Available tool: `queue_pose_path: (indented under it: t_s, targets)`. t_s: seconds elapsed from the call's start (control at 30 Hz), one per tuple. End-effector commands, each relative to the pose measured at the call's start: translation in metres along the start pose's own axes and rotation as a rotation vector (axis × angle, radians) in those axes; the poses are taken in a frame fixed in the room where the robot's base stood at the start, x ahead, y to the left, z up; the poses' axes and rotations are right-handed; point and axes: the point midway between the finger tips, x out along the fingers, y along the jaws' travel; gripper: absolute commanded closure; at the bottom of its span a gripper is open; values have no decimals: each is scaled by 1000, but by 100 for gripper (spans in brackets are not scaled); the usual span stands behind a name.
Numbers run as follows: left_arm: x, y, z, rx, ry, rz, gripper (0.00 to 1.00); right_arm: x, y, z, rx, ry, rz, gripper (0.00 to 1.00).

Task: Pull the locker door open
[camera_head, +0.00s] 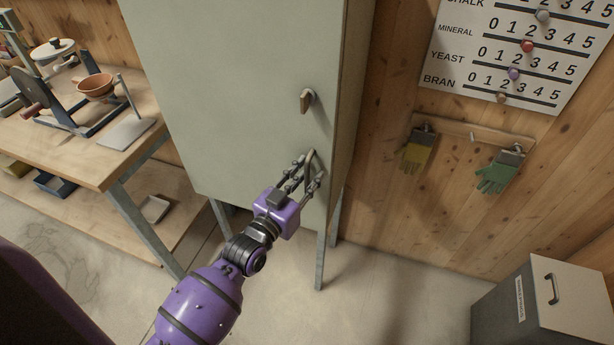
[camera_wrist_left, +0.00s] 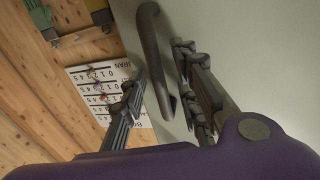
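The grey-green locker door (camera_head: 240,90) fills the upper middle of the head view and appears closed. A brown turn latch (camera_head: 307,100) sits on it near its right edge. Below it is a dark, curved bar handle (camera_head: 309,165), also large in the wrist view (camera_wrist_left: 155,50). My left gripper (camera_head: 304,172) is at this handle, reaching in from below. In the wrist view the handle stands between the open fingers (camera_wrist_left: 158,78), with a visible gap on the left-hand finger's side. Contact with the right-hand fingers cannot be told. My right gripper is not in view.
A wooden workbench (camera_head: 120,170) with a scale and bowl (camera_head: 95,86) stands left of the locker. A grey bin (camera_head: 550,305) stands at the lower right. Gloves (camera_head: 497,173) hang on the right wall below a number board (camera_head: 520,50). The floor before the locker is clear.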

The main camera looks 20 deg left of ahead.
Motion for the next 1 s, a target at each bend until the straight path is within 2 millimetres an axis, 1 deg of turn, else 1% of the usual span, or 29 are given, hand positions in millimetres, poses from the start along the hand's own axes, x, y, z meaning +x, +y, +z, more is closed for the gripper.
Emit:
queue_pose_path:
  t_s: [0.03,0.1,0.2,0.53,0.67,0.77,0.87,0.97,1.0]
  targets:
    - [0,0,0,0,0,0,80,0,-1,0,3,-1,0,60]
    - [0,0,0,0,0,0,89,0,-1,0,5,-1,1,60]
    - [0,0,0,0,0,0,100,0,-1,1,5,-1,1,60]
    - [-1,0,0,1,0,0,100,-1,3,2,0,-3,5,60]
    - [-4,0,0,3,-1,9,100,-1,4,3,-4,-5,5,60]
    - [-13,0,1,4,-3,26,100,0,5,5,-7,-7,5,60]
    - [-27,0,2,7,-5,56,100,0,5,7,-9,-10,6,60]
    - [-47,0,3,8,-8,99,100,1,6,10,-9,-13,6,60]
    - [-56,0,3,8,-8,120,100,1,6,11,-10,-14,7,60]
